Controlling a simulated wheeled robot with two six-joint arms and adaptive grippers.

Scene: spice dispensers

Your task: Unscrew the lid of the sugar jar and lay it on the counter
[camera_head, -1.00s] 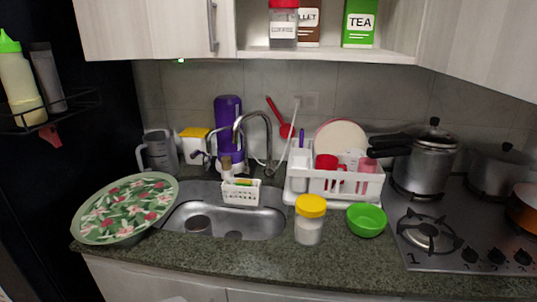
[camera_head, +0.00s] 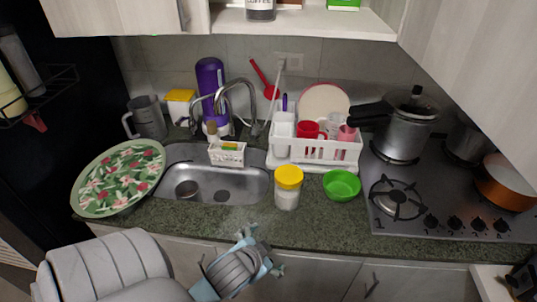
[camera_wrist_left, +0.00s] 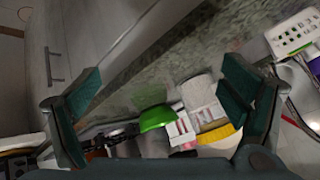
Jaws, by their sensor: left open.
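The sugar jar (camera_head: 287,199) is a clear jar with white contents, upright near the counter's front edge. Its yellow lid (camera_head: 289,176) sits on top. In the left wrist view the jar (camera_wrist_left: 201,97) and its lid (camera_wrist_left: 217,134) appear beyond the right finger, which partly covers them. My left gripper (camera_head: 262,251) is open and empty, in front of the counter edge, below and left of the jar and apart from it. Its two teal fingers also show wide apart in the left wrist view (camera_wrist_left: 163,95). My right gripper does not show.
A green bowl (camera_head: 342,185) stands just right of the jar, with the white dish rack (camera_head: 315,150) behind. The sink (camera_head: 215,187) is to the left, a floral tray (camera_head: 120,178) beyond it, and the stove (camera_head: 440,200) right. The front counter strip (camera_head: 330,225) is bare.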

